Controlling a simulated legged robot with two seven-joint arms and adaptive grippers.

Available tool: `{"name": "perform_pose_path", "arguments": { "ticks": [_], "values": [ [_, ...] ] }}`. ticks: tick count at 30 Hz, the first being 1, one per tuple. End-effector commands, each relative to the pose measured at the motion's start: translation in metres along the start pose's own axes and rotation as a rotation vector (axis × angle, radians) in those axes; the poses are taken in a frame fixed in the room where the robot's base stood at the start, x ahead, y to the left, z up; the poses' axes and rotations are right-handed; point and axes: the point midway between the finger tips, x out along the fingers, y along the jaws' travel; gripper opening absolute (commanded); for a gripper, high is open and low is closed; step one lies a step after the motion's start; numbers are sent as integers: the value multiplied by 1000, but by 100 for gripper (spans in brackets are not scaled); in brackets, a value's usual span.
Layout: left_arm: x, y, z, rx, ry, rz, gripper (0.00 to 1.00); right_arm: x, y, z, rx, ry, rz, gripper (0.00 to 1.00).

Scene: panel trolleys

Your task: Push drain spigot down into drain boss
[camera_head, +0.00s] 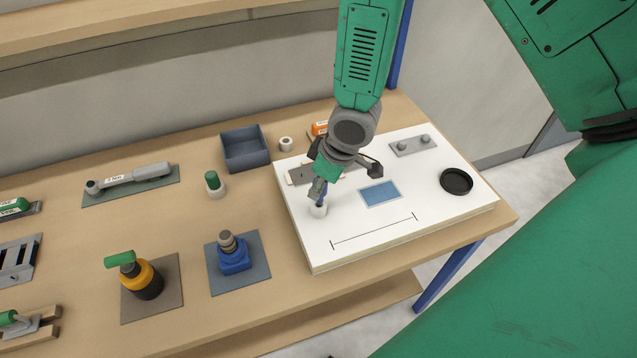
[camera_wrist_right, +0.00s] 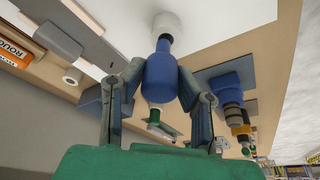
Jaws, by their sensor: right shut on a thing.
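The drain spigot (camera_wrist_right: 160,78) is a blue cylinder with a narrow dark end. My right gripper (camera_wrist_right: 158,88) is shut around its blue body, one finger on each side. The drain boss (camera_wrist_right: 166,22) is a short white round stub on the white panel (camera_head: 362,229). In the wrist view the spigot's dark end meets the boss; how deep it sits cannot be told. In the head view my right gripper (camera_head: 321,188) points down over the boss (camera_head: 318,211), and the fingers hide most of the spigot. My left gripper is not in view.
The panel also bears a black round cup (camera_head: 456,181), a blue rectangle (camera_head: 380,193) and a grey plate with knobs (camera_head: 413,145). Left of it on the wooden bench stand a blue fitting (camera_head: 234,258), a yellow-black tool (camera_head: 145,279), a green-capped bottle (camera_head: 214,185) and a grey bin (camera_head: 245,149).

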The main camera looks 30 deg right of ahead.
Motion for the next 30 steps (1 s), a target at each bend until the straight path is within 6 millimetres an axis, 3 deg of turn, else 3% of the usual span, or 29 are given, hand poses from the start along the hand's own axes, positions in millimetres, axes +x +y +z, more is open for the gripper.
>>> {"name": "perform_pose_path", "arguments": {
  "ticks": [15, 30],
  "values": [
    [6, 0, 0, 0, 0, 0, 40, 9, 0, 3, 0, 1, 0, 0],
    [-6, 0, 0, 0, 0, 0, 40, 0, 0, 0, 1, 0, 0, 0]
  ]
}}
